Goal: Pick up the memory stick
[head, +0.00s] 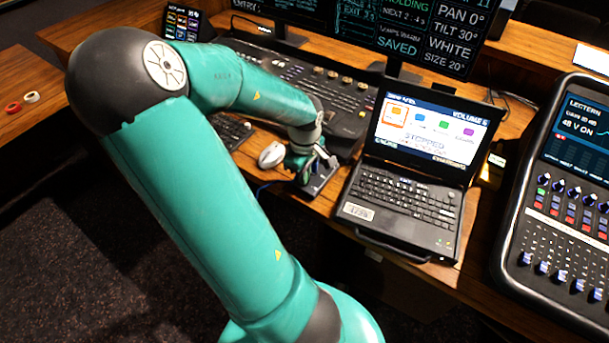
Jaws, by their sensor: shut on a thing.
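My gripper (322,160) is in the head view at the middle of the desk, just left of the laptop. It is low over a small dark flat pad or device (322,183) near the desk's front edge. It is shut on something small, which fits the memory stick. The stick itself is hidden between the fingers or too small to make out. I cannot tell whether it touches the pad.
An open laptop (405,200) stands close to the right of my gripper. A white mouse (271,155) lies to its left, with a control desk (300,85) behind. A large mixing console (565,215) is at the right. Monitors (380,25) stand at the back.

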